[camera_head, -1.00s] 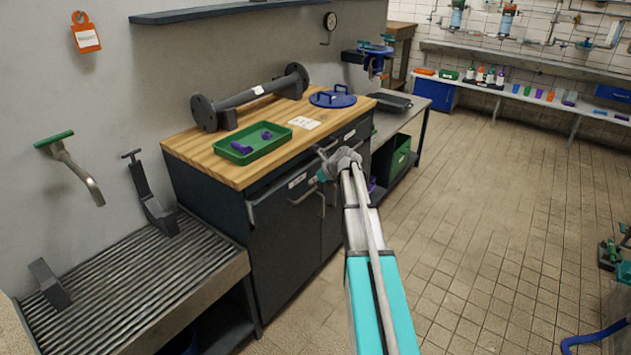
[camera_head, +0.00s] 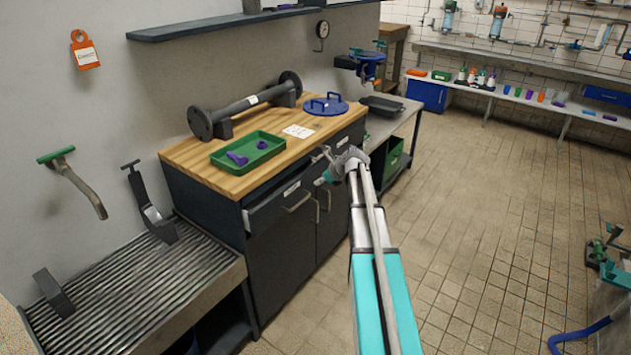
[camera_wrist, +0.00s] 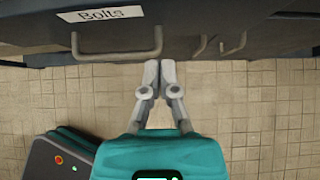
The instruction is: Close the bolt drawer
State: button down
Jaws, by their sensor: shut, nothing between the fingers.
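The bolt drawer (camera_head: 268,208) is the dark top-left drawer of the cabinet under the wooden worktop. Its front appears to stand slightly proud of the cabinet, but I cannot tell how far. Its "Bolts" label (camera_wrist: 98,14) and bar handle (camera_wrist: 117,52) show in the wrist view. My gripper (camera_wrist: 159,66) is shut and empty, with its fingertips close to the drawer front, just right of the handle. I cannot tell whether they touch it.
A green tray (camera_head: 215,160) with purple parts, a dark flanged pipe (camera_head: 248,106) and a blue lid (camera_head: 326,104) rest on the worktop (camera_head: 190,155). Cabinet doors with handles are below. A ribbed bench (camera_head: 130,295) stands left.

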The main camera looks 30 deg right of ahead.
aim_at(304, 190)
jog(key=shift+p+v, duration=0.6)
jog(key=shift+v, duration=0.6)
jog(key=shift+s+d+b, duration=0.15)
jog(key=shift+d+b, duration=0.15)
jog(key=shift+b, duration=0.05)
jog(key=shift+f, duration=0.1)
jog(key=b+x, duration=0.5)
jog(key=x, duration=0.2)
jog(key=shift+w+a+f, duration=0.15)
jog(key=shift+w, duration=0.15)
jog(key=shift+b+x, duration=0.9)
jog(key=shift+x, duration=0.2)
jog(key=shift+w+a, duration=0.1)
